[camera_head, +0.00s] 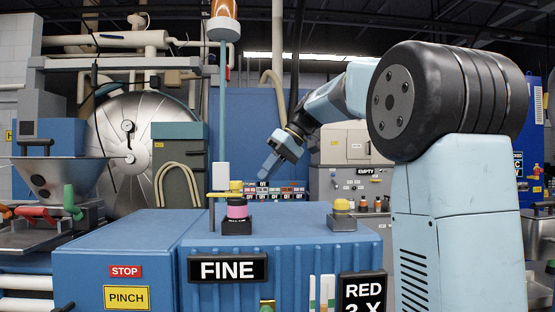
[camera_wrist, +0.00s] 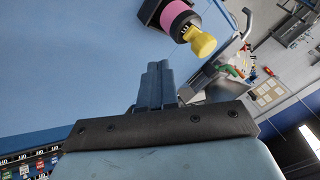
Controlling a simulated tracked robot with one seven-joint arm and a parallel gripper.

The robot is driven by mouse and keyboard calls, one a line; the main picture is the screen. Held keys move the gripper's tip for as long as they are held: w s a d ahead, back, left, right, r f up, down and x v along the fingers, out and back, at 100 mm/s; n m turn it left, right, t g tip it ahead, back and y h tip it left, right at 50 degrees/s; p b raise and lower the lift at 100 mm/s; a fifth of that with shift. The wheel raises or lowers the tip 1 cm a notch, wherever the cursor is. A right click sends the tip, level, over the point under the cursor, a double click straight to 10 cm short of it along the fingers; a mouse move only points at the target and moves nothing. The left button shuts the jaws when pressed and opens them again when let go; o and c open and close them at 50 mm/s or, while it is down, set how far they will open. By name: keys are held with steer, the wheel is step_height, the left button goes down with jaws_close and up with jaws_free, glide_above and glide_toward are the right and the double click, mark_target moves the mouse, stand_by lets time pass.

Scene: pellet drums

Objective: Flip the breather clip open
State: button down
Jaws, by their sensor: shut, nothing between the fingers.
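A pink fitting (camera_head: 237,209) with a yellow cap (camera_head: 236,186) stands on a black base on the blue drum top. In the wrist view the pink part (camera_wrist: 178,17) and yellow part (camera_wrist: 201,41) show at the top, beyond my fingers. A grey fitting with a yellow top (camera_head: 342,204) stands farther right on the drum top. I cannot tell which part is the breather clip. My gripper (camera_head: 266,174) is shut and empty, above and behind the pink fitting, to its right, apart from it. Its fingers (camera_wrist: 157,66) lie together in the wrist view.
The blue drum top (camera_head: 290,218) is clear between the two fittings. A thin post with a white box (camera_head: 221,176) rises just left of the pink fitting. A rack of small labelled items (camera_head: 282,190) stands behind. A steel hopper (camera_head: 55,175) is at the left.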

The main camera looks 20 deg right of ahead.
steer(key=a, duration=0.1)
steer(key=s+a, duration=0.1)
steer(key=a, duration=0.1)
steer(key=a+f, duration=0.1)
steer(key=shift+s+a+f, duration=0.1)
steer(key=shift+s+a, duration=0.1)
steer(key=shift+s, duration=0.15)
steer(key=shift+s+d, duration=0.1)
steer(key=shift+d, duration=0.1)
